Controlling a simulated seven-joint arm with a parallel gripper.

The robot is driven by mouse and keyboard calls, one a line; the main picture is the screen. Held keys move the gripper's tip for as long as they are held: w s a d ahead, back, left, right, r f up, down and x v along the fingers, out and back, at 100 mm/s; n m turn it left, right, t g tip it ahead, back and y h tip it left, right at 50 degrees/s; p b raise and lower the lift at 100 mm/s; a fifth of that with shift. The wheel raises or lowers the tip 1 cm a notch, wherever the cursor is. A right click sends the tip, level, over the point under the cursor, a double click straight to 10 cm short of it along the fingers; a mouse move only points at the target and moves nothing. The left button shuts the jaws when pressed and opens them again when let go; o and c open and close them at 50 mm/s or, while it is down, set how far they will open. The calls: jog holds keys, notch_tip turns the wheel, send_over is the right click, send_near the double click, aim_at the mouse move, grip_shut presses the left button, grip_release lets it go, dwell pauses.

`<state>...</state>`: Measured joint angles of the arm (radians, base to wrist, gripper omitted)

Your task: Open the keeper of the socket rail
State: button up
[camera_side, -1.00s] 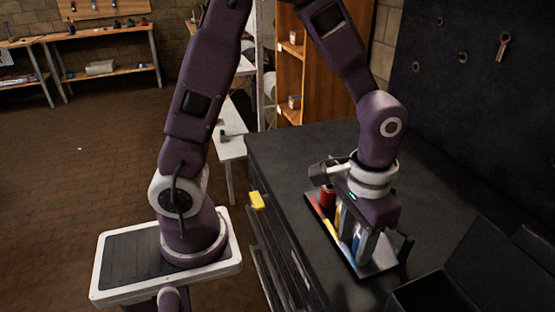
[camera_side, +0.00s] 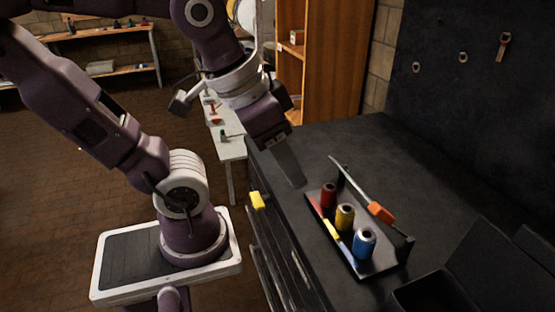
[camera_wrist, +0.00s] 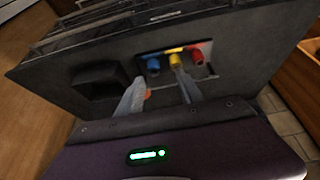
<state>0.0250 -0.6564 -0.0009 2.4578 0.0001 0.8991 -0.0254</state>
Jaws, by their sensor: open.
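The socket rail (camera_side: 378,266) is a dark tray on the bench, holding a red socket (camera_side: 328,194), a yellow socket (camera_side: 345,217) and a blue socket (camera_side: 364,243). The keeper, a thin grey bar with an orange grip (camera_side: 381,213), slants along the rail's right side; whether it is latched I cannot tell. In the wrist view, its orange grip (camera_wrist: 147,94) shows partly behind a finger. My gripper (camera_side: 297,182) is open and empty, above the bench to the upper left of the rail, apart from it. Its spread fingers also show in the wrist view (camera_wrist: 158,75).
A dark open box (camera_side: 430,292) stands at the bench's near right. A yellow block (camera_side: 257,201) sits at the bench's left edge. A dark pegboard wall (camera_side: 470,110) rises at the right. The bench top behind the rail is clear.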

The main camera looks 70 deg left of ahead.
jog(key=s, duration=0.1)
jog(key=n+g, duration=0.5)
jog(key=n, duration=3.1)
send_over(374, 207)
jog(key=w+a, duration=0.3)
notch_tip(374, 207, down, 2)
notch_tip(374, 207, down, 9)
jog(key=shift+s+d+f, duration=0.1)
jog(key=shift+s+d, duration=0.05)
notch_tip(374, 207, up, 10)
jog(key=s+a+m+t, duration=0.1)
jog(key=s+m, duration=0.4)
jog(key=m, duration=0.7)
jog(key=s+a+m+t, duration=0.1)
jog(key=s+m, duration=0.5)
jog(key=m, duration=0.6)
jog(key=s+a+r+m+t, duration=0.1)
jog(key=s+m, duration=0.5)
jog(key=m, duration=0.6)
jog(key=a+t, duration=0.1)
jog(key=t, duration=0.1)
jog(key=shift+t, duration=0.3)
